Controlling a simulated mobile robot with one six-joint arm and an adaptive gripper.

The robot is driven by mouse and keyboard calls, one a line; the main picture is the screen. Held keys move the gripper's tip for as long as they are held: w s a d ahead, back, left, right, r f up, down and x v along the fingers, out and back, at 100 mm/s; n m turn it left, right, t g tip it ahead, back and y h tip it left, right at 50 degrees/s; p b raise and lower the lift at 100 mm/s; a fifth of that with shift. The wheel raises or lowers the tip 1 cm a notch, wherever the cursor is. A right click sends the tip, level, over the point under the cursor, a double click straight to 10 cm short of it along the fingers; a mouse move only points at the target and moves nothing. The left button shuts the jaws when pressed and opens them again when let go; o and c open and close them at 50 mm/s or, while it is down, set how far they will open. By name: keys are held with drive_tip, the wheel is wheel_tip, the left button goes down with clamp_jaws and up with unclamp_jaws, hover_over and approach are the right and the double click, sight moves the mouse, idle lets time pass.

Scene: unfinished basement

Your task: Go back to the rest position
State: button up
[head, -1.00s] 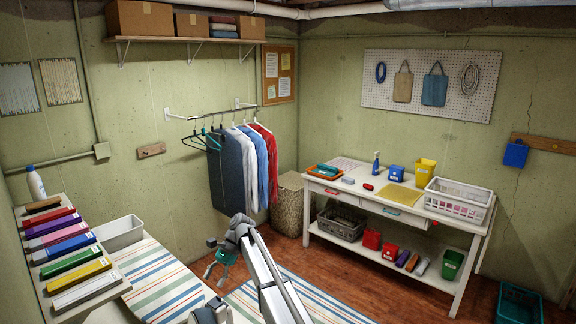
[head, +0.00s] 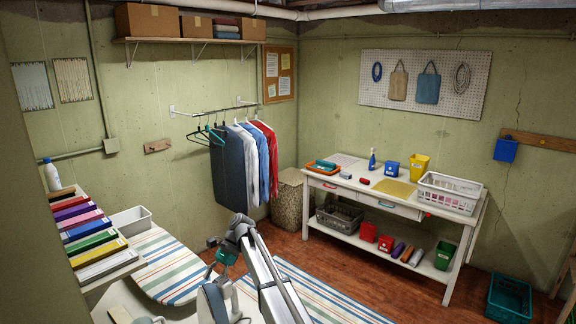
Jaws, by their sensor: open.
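My gripper (head: 214,268) shows in the head view at the lower middle, hanging from my raised grey arm. It has a teal body and its jaws are open, with nothing seen between them. It is in front of the striped rug and to the right of the striped ironing board (head: 165,262), apart from the hanging clothes. The fingertips are small and partly overlapped by my own arm parts.
A shelf of colored boxes (head: 90,240) and a white bin (head: 130,221) stand at left. Clothes (head: 240,165) hang from a wall rail. A white workbench (head: 385,205) stands at right, with a teal crate (head: 509,297) on the floor. The striped rug (head: 320,296) is clear.

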drive_tip(key=s+d+f+n+t+h+b, duration=0.2)
drive_tip(key=s+d+f, duration=0.3)
drive_tip(key=d, duration=0.8)
drive_tip(key=s+d+f+n+t+h+b, duration=0.1)
drive_tip(key=s+d+f, duration=0.5)
drive_tip(key=d, duration=0.8)
drive_tip(key=s+d+f+n+t+h+b, duration=0.2)
drive_tip(key=s+d+f+t+b, duration=0.3)
drive_tip(key=d, duration=0.8)
drive_tip(key=s+n+b, duration=0.1)
drive_tip(key=s+b, duration=0.1)
drive_tip(key=s, duration=0.2)
drive_tip(key=shift+d+f+n+h, duration=0.25)
drive_tip(key=shift+f+n+h, duration=0.05)
drive_tip(key=shift+n, duration=0.1)
drive_tip(key=shift+s, duration=0.1)
